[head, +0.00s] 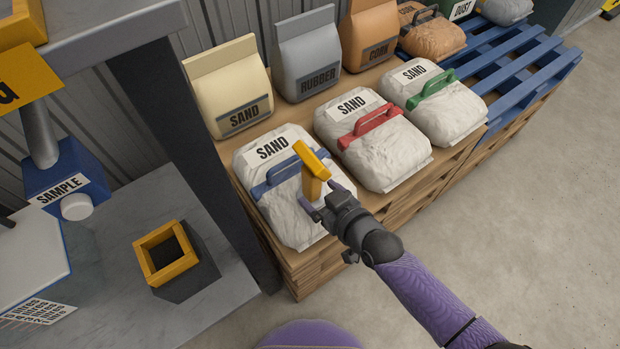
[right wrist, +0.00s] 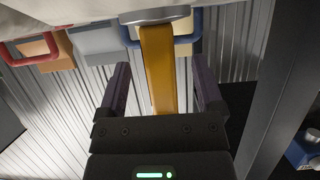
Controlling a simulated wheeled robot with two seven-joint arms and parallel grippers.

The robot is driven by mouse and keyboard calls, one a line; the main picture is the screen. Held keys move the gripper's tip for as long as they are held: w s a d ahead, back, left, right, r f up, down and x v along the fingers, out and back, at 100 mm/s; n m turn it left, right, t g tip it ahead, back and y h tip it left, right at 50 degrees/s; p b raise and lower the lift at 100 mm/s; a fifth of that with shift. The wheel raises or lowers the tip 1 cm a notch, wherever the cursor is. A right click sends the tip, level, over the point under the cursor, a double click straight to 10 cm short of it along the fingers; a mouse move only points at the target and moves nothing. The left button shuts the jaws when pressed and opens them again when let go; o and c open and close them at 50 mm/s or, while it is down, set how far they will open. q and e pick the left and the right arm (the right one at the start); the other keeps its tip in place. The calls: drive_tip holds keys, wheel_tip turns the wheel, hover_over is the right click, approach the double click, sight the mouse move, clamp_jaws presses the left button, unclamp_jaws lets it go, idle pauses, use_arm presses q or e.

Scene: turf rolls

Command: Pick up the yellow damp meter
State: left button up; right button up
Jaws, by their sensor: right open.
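The yellow damp meter (head: 312,184) stands over the front-left white sand bag with the blue handle (head: 275,180), its wide yellow top uppermost. My right gripper (head: 322,196) is open, with its purple fingers on either side of the meter. In the right wrist view the meter's yellow body (right wrist: 159,75) lies between the two spread fingers, with visible gaps at both sides. A grey metal disc (right wrist: 156,15) shows at its far end, by the pale bag. I cannot tell whether the disc touches the bag. My left gripper is out of view.
Two more white sand bags, with red (head: 368,125) and green (head: 432,84) handles, lie to the right on the wooden pallet. Upright sacks stand behind. A dark box with a yellow rim (head: 148,240) is on the grey bench at left, beside a dark post (head: 190,130).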

sight(317, 192)
drive_tip(key=b+x, duration=0.1)
drive_tip(key=x, duration=0.2)
drive_tip(key=shift+w+a+f, duration=0.1)
drive_tip(key=shift+w+f, duration=0.05)
drive_tip(key=shift+f, duration=0.15)
drive_tip(key=shift+w+a, duration=0.1)
drive_tip(key=shift+w, duration=0.05)
drive_tip(key=shift+r, duration=0.2)
clamp_jaws()
